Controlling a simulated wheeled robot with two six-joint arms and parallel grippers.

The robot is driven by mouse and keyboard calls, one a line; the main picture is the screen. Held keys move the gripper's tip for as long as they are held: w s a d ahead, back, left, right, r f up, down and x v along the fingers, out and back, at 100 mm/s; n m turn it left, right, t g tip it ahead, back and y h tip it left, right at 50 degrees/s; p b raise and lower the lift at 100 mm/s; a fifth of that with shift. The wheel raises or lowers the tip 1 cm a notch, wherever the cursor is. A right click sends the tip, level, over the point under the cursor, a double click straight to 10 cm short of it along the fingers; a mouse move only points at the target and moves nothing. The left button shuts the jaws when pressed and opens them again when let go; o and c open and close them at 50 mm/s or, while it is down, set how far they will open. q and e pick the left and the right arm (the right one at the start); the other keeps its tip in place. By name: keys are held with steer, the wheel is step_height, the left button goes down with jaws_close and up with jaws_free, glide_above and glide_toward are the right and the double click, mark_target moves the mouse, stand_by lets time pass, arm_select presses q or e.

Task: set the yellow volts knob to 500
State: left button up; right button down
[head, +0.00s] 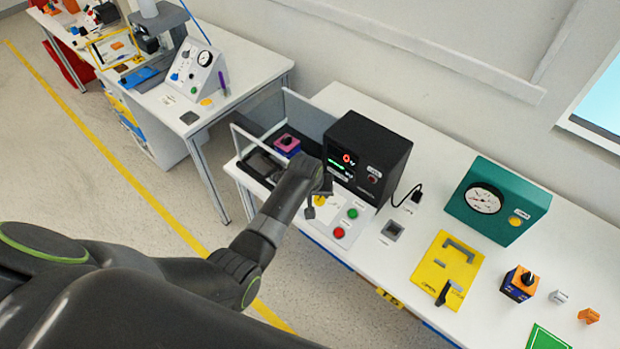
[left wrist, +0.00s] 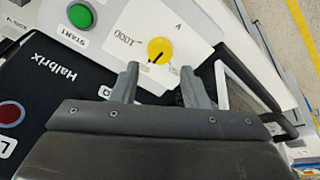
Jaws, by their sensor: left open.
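The yellow volts knob (left wrist: 161,50) sits on a white sloped panel (left wrist: 205,32) in the left wrist view. Its dark pointer line points to the lower left of that picture. A "1000" label lies left of it and a "V" above; the other marks are too small to read or hidden by the fingers. My left gripper (left wrist: 161,82) is open, with its two fingers just below the knob in the picture, one to each side and apart from it. In the head view the knob (head: 319,200) shows partly behind my left gripper (head: 314,208). My right gripper is not in view.
A green button (head: 352,213) and a red button (head: 339,232) are beside the knob. A black box (head: 368,150) with a lit display stands behind. A clear-walled enclosure holding a purple block (head: 287,145) stands left. A yellow plate (head: 446,270) and teal gauge box (head: 497,200) stand right.

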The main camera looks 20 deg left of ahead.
arm_select(q)
steer(key=b+v, duration=0.1)
steer(key=v, duration=1)
steer(key=shift+r, duration=0.35)
steer(key=shift+s, duration=0.1)
steer(key=s+a+f+g+b, duration=0.1)
steer(key=s+a+f+b, duration=0.15)
steer(key=s+f, duration=0.65)
steer(key=s+a+f+m+b, duration=0.1)
steer(key=s+a+f+b, duration=0.15)
steer(key=f, duration=1.25)
steer(key=s+a+f+g+b, duration=0.1)
steer(key=s+a+f+b, duration=0.3)
steer(key=f, duration=0.9)
steer(key=s+a+f+b, duration=0.1)
steer(key=s+f, duration=0.4)
steer(key=s, duration=0.5)
steer(key=s+a+f+m+y+b, duration=0.1)
steer(key=s+f, duration=0.5)
steer(key=s, duration=0.4)
steer(key=s+a+f+g+b, duration=0.1)
steer(key=s+f, duration=0.4)
steer(key=s, duration=0.6)
steer(key=shift+a+f+b, duration=0.3)
steer(key=shift+w, duration=0.15)
